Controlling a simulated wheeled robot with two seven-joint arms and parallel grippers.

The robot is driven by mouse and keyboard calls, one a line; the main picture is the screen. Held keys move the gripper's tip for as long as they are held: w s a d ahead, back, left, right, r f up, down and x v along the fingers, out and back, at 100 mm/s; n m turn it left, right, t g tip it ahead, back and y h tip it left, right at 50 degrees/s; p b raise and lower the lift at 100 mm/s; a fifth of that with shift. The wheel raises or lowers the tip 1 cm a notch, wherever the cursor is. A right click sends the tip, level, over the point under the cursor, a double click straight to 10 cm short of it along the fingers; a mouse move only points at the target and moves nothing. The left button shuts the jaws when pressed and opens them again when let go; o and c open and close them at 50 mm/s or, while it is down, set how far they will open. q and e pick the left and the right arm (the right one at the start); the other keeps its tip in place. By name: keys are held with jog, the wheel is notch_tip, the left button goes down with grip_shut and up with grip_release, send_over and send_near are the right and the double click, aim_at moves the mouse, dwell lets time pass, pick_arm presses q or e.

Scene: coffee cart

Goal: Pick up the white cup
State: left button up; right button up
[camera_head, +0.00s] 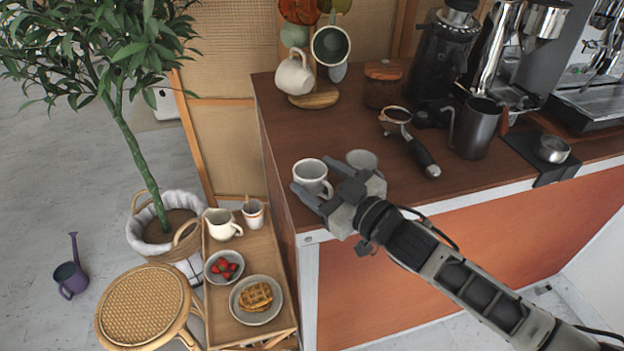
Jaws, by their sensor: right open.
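A white cup (309,174) stands upright near the front left corner of the brown counter (290,137). Its handle points right and slightly toward the front. My right gripper (318,180) reaches in from the right, low over the counter edge. It is open, with one finger in front of the cup and the other near its right side by the handle. I cannot tell whether the fingers touch the cup. My left gripper is not in view.
A grey cup (362,160) stands just behind my right gripper. A portafilter (420,152) and a dark pitcher (476,128) are farther right. A mug tree (315,95) with cups stands at the back. A low wooden cart (245,258) with food is left of the counter.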

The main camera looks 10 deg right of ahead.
jog(key=shift+w+a, duration=0.2)
jog(key=shift+w, duration=0.1)
jog(key=c, duration=0.8)
jog(key=shift+o, duration=0.2)
jog(key=shift+r, duration=0.1)
